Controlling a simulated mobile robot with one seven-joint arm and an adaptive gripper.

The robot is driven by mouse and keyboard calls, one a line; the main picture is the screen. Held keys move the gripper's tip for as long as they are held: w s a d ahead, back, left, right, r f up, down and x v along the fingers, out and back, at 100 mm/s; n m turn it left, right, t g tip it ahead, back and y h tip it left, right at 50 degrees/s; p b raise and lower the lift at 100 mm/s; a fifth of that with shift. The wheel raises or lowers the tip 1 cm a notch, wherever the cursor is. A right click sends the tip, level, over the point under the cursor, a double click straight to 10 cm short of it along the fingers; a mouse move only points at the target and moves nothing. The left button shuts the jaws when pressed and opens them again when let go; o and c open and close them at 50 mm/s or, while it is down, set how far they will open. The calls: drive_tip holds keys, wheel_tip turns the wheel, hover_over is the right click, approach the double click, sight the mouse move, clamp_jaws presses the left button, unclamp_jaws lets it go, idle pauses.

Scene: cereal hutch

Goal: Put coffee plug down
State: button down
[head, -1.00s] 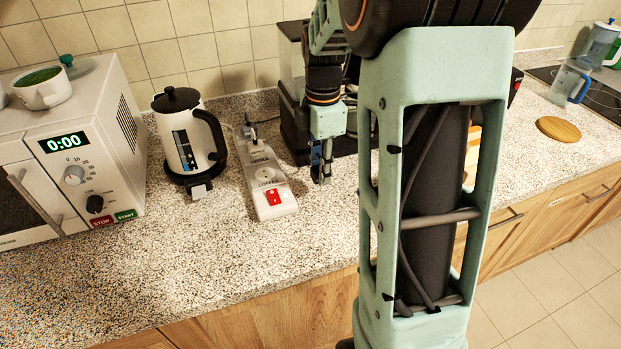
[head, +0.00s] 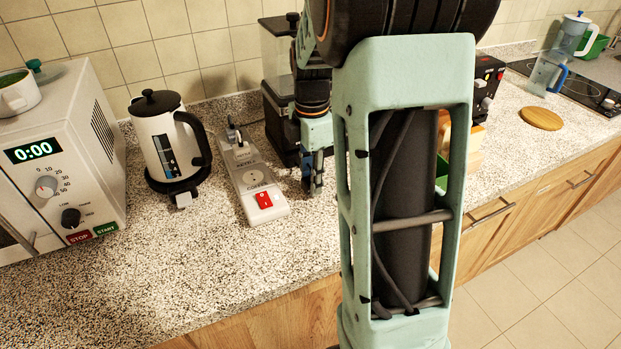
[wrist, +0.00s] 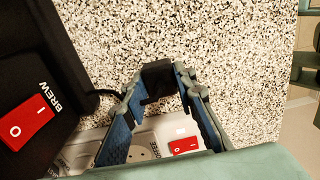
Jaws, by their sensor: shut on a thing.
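My gripper (wrist: 158,88) is shut on the black coffee plug (wrist: 158,76), which sits between its blue fingertips in the wrist view. In the head view my gripper (head: 313,184) is low over the speckled counter, right of the white power strip (head: 251,180). Whether the plug touches the counter is unclear. The strip also shows below the fingers in the wrist view (wrist: 97,146). Its labelled coffee socket (head: 253,178) looks empty, beside a red switch (head: 264,200).
The coffee machine (head: 279,130) stands behind my gripper; its red brew switch (wrist: 27,122) is close by. A kettle (head: 166,135) and microwave (head: 60,160) stand left. The counter (head: 210,262) in front is clear.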

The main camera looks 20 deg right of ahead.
drive_tip(key=shift+f+b, duration=0.3)
drive_tip(key=shift+f, duration=0.3)
drive_tip(key=c, duration=1.6)
unclamp_jaws()
wheel_tip(320, 180, up, 13)
drive_tip(key=shift+r+p, duration=0.15)
drive_tip(key=shift+p, duration=0.9)
